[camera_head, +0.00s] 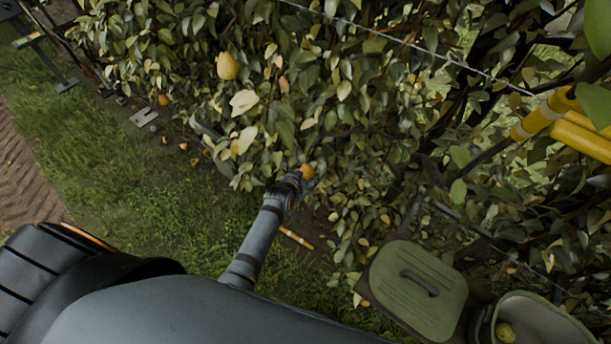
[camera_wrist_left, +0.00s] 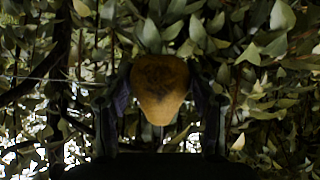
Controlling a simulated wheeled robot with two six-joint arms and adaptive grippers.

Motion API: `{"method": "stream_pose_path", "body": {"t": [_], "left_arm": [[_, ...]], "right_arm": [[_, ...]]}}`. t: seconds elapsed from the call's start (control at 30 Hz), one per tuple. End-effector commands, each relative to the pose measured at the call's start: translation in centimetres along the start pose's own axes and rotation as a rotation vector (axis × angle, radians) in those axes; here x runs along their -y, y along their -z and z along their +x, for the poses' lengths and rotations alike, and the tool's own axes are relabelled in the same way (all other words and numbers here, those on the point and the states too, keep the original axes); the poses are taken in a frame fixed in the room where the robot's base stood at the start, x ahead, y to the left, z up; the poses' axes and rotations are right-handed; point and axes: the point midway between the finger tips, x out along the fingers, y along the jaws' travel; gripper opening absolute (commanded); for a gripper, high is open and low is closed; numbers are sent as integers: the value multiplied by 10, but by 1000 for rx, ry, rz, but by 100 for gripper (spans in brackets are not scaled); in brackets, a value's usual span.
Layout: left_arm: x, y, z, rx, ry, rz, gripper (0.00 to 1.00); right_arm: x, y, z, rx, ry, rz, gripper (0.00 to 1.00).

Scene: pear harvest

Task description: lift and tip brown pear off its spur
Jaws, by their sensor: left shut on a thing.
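The brown pear (camera_wrist_left: 160,85) fills the middle of the left wrist view, brownish orange with a darker patch on its upper part. My left gripper (camera_wrist_left: 160,100) is shut on it, one finger on each side. In the head view the pear (camera_head: 307,171) shows as a small orange shape at the tip of my left gripper (camera_head: 301,178), against the leaves of the hedge. The spur and stem are hidden, so I cannot tell whether the pear is still attached. My right gripper is not in view.
A yellow pear (camera_head: 228,66) hangs in the foliage at upper left. A green lid (camera_head: 417,290) with a dark handle and a green bucket (camera_head: 545,322) holding a pear (camera_head: 505,332) are at lower right. A wire (camera_head: 430,52) crosses the hedge. Yellow tubes (camera_head: 585,138) stand at right.

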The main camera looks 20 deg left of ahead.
Motion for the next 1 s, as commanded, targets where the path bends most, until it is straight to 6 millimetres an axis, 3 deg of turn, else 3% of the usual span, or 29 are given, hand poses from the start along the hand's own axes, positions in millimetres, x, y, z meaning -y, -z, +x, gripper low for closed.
{"method": "stream_pose_path", "body": {"t": [0.13, 1.0], "left_arm": [[-2, 3, -6, 52, -6, -15, 21], [-6, -2, -20, 250, -31, -75, 21]], "right_arm": [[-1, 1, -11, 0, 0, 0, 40], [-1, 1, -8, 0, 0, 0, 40]]}}
